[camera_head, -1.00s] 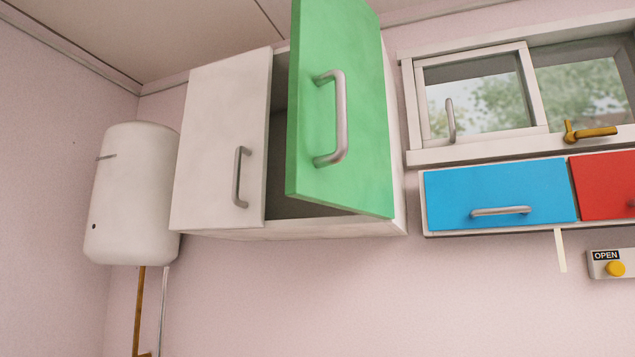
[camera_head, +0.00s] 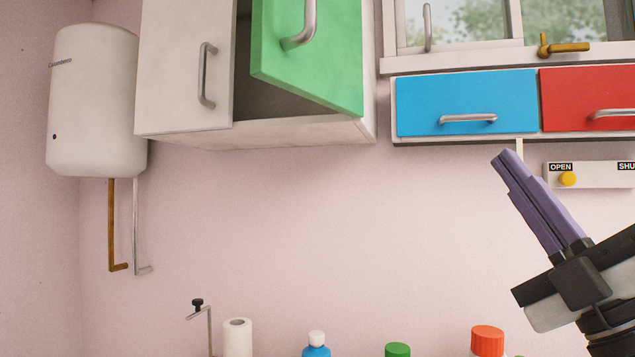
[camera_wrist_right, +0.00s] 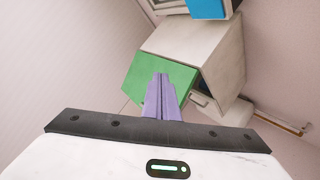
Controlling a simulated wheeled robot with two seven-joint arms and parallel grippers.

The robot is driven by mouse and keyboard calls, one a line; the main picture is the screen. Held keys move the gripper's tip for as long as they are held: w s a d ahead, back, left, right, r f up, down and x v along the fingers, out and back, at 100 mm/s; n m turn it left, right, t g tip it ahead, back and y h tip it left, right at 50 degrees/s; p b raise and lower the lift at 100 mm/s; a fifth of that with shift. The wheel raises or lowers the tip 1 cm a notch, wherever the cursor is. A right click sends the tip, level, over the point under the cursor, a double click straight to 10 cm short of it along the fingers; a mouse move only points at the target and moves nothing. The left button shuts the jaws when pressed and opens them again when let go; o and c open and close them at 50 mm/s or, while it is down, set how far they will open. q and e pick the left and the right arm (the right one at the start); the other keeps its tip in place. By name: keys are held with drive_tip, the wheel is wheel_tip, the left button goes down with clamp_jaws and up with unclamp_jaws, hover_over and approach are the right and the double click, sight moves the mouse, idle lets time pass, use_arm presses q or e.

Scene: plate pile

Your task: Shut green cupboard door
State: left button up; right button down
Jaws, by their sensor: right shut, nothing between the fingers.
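The green cupboard door (camera_head: 318,62) stands partly open, swung out from the white wall cupboard (camera_head: 290,132) with a dark gap at its left. Its metal handle (camera_head: 304,25) is cut off by the top edge of the head view. My right gripper (camera_head: 505,160) is shut and empty, its purple fingers together, below the blue and red drawers and to the right of the door. In the right wrist view the fingers (camera_wrist_right: 163,85) overlap the green door (camera_wrist_right: 145,78) in the picture; I cannot see contact. My left gripper is not in view.
A white closed door (camera_head: 183,70) is left of the gap. A white water heater (camera_head: 95,100) hangs further left. Blue (camera_head: 465,103) and red (camera_head: 580,97) drawers and an OPEN button panel (camera_head: 600,175) are at right. Bottles (camera_head: 487,340) and a paper roll (camera_head: 237,337) stand below.

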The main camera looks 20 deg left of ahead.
sight(264, 37)
drive_tip(key=s+a+r+n+g+h, duration=0.1)
drive_tip(key=s+a+r+n+g, duration=0.55)
drive_tip(key=n, duration=0.65)
drive_tip(key=s+a+r+n+g+h, duration=0.1)
drive_tip(key=s+a+r+n+g, duration=0.2)
drive_tip(key=s+r+n+g, duration=0.7)
drive_tip(key=w+a+p, duration=0.1)
drive_tip(key=w+a, duration=0.1)
drive_tip(key=a, duration=0.2)
drive_tip(key=w+a+f+n+p, duration=0.1)
drive_tip(key=w+a, duration=0.1)
drive_tip(key=a, duration=0.2)
drive_tip(key=w+a+n+p, duration=0.1)
drive_tip(key=w+a, duration=0.2)
drive_tip(key=a, duration=0.1)
drive_tip(key=shift+a+f+t, duration=0.3)
drive_tip(key=shift+t, duration=0.05)
drive_tip(key=shift+w+a+f, duration=0.1)
drive_tip(key=shift+w+a, duration=0.05)
drive_tip(key=shift+a, duration=0.15)
